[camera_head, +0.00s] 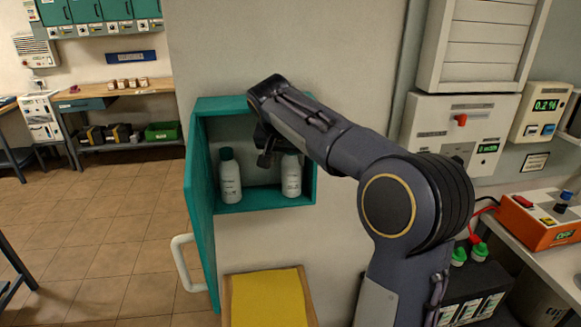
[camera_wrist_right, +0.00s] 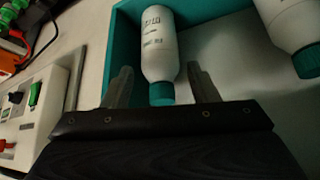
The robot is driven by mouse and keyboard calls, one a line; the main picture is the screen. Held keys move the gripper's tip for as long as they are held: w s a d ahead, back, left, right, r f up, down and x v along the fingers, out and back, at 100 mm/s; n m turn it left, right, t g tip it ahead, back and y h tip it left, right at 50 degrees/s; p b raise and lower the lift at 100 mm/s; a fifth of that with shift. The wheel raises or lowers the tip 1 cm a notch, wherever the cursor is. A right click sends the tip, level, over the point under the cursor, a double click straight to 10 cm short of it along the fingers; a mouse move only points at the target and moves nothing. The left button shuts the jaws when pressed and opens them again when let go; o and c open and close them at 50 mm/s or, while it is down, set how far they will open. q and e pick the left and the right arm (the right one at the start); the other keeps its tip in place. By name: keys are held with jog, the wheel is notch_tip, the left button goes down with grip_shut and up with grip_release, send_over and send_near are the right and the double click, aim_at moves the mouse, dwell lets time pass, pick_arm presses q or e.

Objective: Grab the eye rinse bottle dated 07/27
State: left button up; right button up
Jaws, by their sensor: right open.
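Two white bottles with green caps stand upright in an open teal wall cabinet (camera_head: 260,203). The left bottle (camera_head: 230,180) is fully in view, and the right bottle (camera_head: 291,178) has its top partly hidden by my right arm. My right gripper (camera_head: 265,156) is open at the cabinet's mouth. In the right wrist view, which is upside down, the right bottle (camera_wrist_right: 160,45) appears between the open fingers (camera_wrist_right: 158,72); contact cannot be told. Its label print is too small to read surely. The left bottle (camera_wrist_right: 292,30) is cut off at that view's right edge. My left gripper is out of view.
The cabinet door (camera_head: 203,215) stands open on the left, with a white handle (camera_head: 183,262). A yellow-topped surface (camera_head: 265,297) lies below. Wall panels (camera_head: 455,125) and a bench with an orange device (camera_head: 540,222) are at the right.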

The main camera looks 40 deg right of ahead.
aim_at(290, 158)
jog(key=shift+w+d, duration=0.25)
jog(key=shift+d, duration=0.2)
jog(key=p+x, duration=0.1)
jog(key=x, duration=0.4)
jog(key=shift+w+d, duration=0.2)
jog(key=c, duration=0.8)
